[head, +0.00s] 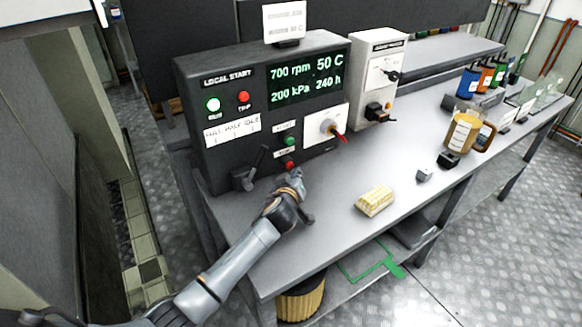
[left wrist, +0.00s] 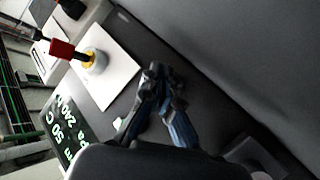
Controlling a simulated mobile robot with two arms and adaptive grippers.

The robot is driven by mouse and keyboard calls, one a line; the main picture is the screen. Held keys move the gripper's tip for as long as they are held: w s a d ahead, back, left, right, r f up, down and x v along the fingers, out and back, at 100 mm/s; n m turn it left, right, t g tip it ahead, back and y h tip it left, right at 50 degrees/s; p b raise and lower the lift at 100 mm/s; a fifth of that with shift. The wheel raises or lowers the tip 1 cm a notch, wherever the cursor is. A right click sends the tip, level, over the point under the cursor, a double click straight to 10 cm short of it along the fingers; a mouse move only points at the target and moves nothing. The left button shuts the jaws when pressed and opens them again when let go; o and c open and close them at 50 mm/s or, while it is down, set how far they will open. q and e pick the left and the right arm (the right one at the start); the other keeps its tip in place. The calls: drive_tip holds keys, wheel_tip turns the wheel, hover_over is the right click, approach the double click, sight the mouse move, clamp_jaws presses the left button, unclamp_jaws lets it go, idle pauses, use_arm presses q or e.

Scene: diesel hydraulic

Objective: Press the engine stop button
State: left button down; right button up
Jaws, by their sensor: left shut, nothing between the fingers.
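The dark control box (head: 225,160) marked LOCAL START stands on the grey bench. On its front, the red stop button (head: 289,164) sits below a green button (head: 289,141). My left gripper (head: 295,175) is just in front of and below the red button, shut and empty. I cannot tell whether it touches the button. In the left wrist view, its closed fingers (left wrist: 153,77) point along the panel face, and the red button is not visible there. The display (head: 305,78) reads 700 rpm, 50 C, 200 kPa and 240 h. My right gripper is not in view.
A red-handled rotary switch (head: 328,127) on a white plate is right of the buttons. A black lever (head: 250,170) stands left of them. Bench between is clear.

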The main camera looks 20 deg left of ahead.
use_arm(q)
drive_tip(key=shift+w+a, duration=0.25)
drive_tip(key=shift+a, duration=0.05)
drive_tip(key=shift+w+a, duration=0.35)
drive_tip(key=shift+a, duration=0.15)
idle(1.0)
drive_tip(key=shift+d, duration=0.1)
drive_tip(key=shift+s+d, duration=0.6)
drive_tip(key=shift+d, duration=0.1)
drive_tip(key=shift+s+d, duration=0.6)
drive_tip(key=shift+d, duration=0.2)
drive_tip(key=shift+s+d, duration=0.95)
drive_tip(key=shift+d, duration=0.2)
drive_tip(key=shift+r, duration=0.1)
